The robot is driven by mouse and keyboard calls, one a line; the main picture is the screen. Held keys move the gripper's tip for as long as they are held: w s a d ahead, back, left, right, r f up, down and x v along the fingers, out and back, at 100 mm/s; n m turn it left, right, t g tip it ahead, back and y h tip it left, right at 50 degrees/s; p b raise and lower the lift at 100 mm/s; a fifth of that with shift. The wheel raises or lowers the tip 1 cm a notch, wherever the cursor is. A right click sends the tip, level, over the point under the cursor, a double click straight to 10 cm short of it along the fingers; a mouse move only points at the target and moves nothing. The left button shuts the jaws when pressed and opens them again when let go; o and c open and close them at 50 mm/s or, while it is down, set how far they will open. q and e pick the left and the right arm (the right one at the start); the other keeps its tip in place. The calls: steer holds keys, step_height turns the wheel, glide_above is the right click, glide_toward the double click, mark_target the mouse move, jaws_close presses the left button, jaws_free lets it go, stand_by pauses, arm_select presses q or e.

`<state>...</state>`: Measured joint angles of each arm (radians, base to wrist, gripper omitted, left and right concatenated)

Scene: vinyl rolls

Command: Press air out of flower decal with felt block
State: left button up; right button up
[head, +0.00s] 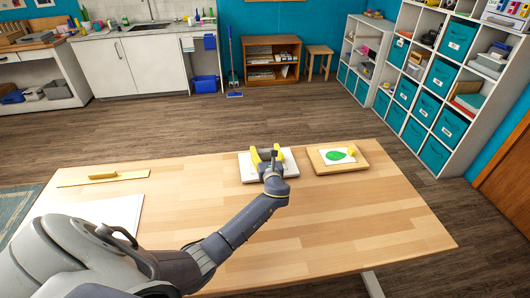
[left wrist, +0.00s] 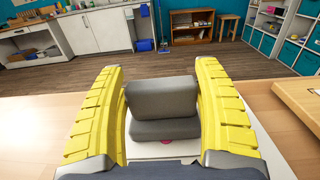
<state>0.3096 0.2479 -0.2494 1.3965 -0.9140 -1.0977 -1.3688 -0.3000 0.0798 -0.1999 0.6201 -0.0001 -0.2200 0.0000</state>
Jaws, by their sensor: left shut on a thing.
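My left gripper (head: 266,156) is over a white board (head: 289,166) at the far middle of the table. In the left wrist view its two yellow fingers (left wrist: 162,110) are closed around a grey felt block (left wrist: 163,98), one on each side. A small pink patch, likely the flower decal (left wrist: 167,141), shows just below the block on the white surface. The block and gripper hide most of the decal. I cannot tell whether the block touches the board. My right gripper is not in view.
A wooden board (head: 347,166) with a green decal (head: 336,155) on a white sheet lies just right of the white board. A yellow strip with a handle (head: 103,178) lies at the left, by a white sheet (head: 118,207). The table's right front is clear.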

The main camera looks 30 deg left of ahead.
arm_select(q)
steer(key=shift+r, duration=4.5)
steer(key=shift+d+r, duration=0.15)
steer(key=shift+r, duration=0.1)
steer(key=s+d+r+m+t+h, duration=0.35)
steer(key=s+d+r, duration=0.35)
steer(key=d, duration=0.4)
steer(key=s+d+f+m+h, duration=0.2)
steer(key=s+d+h, duration=0.2)
steer(key=s, duration=0.5)
steer(key=s+d+f+m+t+h, duration=0.1)
steer(key=s+d+f+m+h, duration=0.1)
steer(key=s+d, duration=0.6)
steer(key=shift+s+f+m+h, duration=0.25)
steer(key=shift+s+m+h, duration=0.2)
steer(key=shift+s+h, duration=0.65)
